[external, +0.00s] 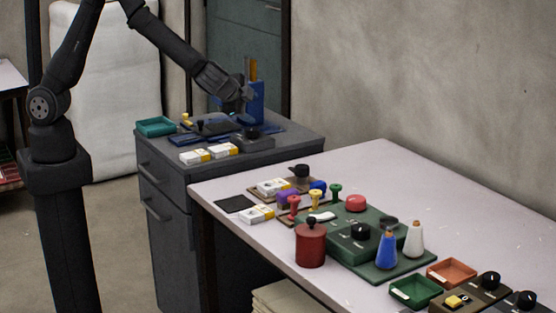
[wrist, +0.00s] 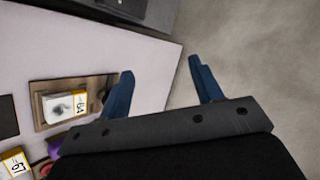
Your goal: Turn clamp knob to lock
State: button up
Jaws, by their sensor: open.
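I cannot tell which black knob is the clamp knob. One tops a dark grey block (external: 252,140) on the grey cabinet. A black knob (external: 299,170) sits at the back of a wooden board, and another black knob (external: 360,231) is on a green box. Two more knobs, a black knob (external: 490,279) and a black knob (external: 525,298), are at the front right. My gripper (external: 243,108) is by the blue stand over the cabinet in the external view. In the wrist view my gripper (wrist: 161,66) has its blue fingers apart with nothing between them.
The grey cabinet (external: 165,165) holds a teal tray (external: 155,126), a blue stand (external: 257,105) and small boxes. The pale table (external: 400,170) has a red canister (external: 311,246), blue cone (external: 386,250), white cone (external: 414,240) and stamps. Its back right is clear.

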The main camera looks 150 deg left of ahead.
jog(key=w+d+f+m+t+y, duration=0.1)
jog(key=w+f+m+t+y, duration=0.2)
jog(key=m, duration=1)
jog(key=m+t, duration=0.4)
jog(key=m, duration=1.1)
send_near(300, 166)
jog(key=x, duration=1.1)
jog(key=c, duration=1)
